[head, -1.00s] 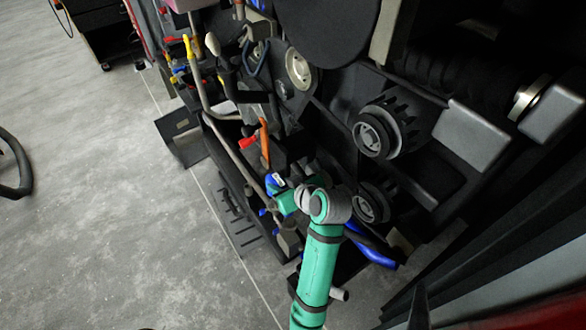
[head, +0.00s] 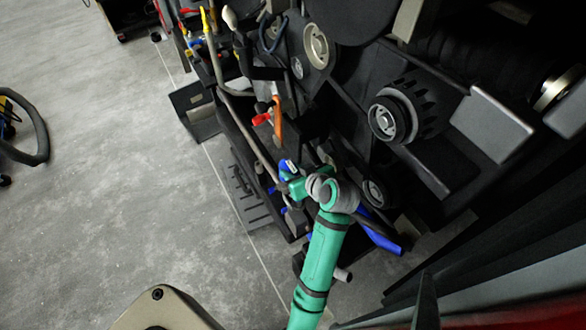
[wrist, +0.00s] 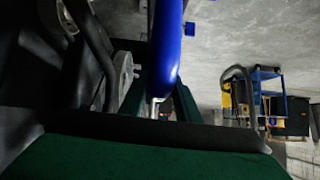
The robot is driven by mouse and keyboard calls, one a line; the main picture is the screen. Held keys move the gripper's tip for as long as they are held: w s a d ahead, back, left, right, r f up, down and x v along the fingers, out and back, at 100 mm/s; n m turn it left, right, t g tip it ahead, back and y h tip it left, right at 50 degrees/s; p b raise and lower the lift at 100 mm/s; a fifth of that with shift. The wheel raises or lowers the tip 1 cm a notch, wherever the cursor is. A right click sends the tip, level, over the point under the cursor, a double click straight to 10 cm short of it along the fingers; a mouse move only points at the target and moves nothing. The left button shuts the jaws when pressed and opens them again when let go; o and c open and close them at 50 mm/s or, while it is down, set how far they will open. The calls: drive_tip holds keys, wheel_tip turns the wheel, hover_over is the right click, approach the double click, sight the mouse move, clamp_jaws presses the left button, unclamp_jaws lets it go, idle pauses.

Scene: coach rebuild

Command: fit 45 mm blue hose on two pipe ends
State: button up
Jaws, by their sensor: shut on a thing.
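A thick, smooth blue hose (wrist: 167,45) fills the upper middle of the wrist view, running down between the dark green fingers of my gripper (wrist: 160,108). The gripper is shut on it. In the head view a blue hose (head: 382,238) sticks out to the lower right of my teal wrist, which hides most of it and the fingers. A short pale grey pipe stub (head: 342,275) shows beside my forearm; I cannot tell whether it is one of the pipe ends. A small metal piece shows below the hose in the wrist view. No hose-to-pipe joint is visible.
Dark engine machinery with a toothed pulley (head: 388,120) stands close behind and right of my wrist. A bent grey pipe (head: 235,118), an orange part (head: 277,120) and a red-handled part (head: 262,119) are left of it. Grey floor (head: 130,190) is open at left.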

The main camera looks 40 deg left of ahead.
idle(0.4)
drive_tip(key=shift+d+f, duration=0.2)
idle(0.4)
drive_tip(key=shift+f, duration=0.1)
drive_tip(key=shift+f, duration=0.3)
drive_tip(key=shift+f, duration=0.1)
idle(0.4)
drive_tip(key=shift+f, duration=0.65)
drive_tip(key=shift+f, duration=0.15)
drive_tip(key=shift+f, duration=0.5)
